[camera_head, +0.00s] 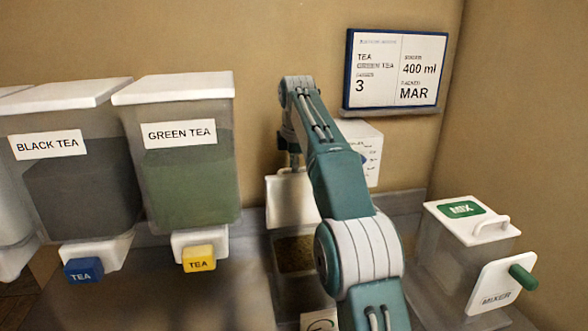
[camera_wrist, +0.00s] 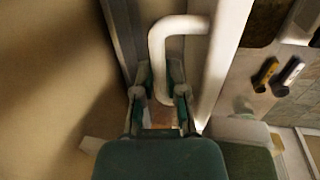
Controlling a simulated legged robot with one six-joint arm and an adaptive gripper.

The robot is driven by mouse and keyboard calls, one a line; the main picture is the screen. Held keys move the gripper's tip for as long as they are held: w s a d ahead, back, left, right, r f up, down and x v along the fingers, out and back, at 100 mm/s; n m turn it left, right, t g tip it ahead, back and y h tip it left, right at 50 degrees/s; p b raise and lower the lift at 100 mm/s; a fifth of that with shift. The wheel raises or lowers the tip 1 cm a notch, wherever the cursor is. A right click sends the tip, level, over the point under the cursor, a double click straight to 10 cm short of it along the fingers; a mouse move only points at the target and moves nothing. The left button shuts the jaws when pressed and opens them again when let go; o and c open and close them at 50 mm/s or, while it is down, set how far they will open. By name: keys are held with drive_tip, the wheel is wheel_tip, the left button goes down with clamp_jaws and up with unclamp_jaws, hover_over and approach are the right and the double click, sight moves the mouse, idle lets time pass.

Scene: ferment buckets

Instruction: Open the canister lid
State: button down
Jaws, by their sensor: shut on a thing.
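The white canister lid (camera_head: 291,203) stands tilted up steeply at the back of the counter in the head view. Below it the canister (camera_head: 296,253) shows dark brown contents through its front or open top; I cannot tell which. In the wrist view the lid (camera_wrist: 222,60) is a pale slanted band, and its white looped handle (camera_wrist: 182,26) rises from it. My gripper (camera_wrist: 163,72) is shut on the handle, one finger on each side. In the head view my arm hides the right side of the canister, and the gripper (camera_head: 292,165) is small at the lid's top.
Black tea (camera_head: 85,190) and green tea (camera_head: 190,180) dispensers stand at left. A mixer (camera_head: 465,250) with a green-knobbed handle stands at right. A framed sign (camera_head: 396,70) hangs on the wall. A white measuring container (camera_head: 366,150) is behind my arm.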

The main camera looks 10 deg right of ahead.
drive_tip(key=shift+f, duration=0.15)
drive_tip(key=c, duration=0.7)
unclamp_jaws()
drive_tip(key=shift+s+r, duration=0.15)
drive_tip(key=shift+r, duration=0.05)
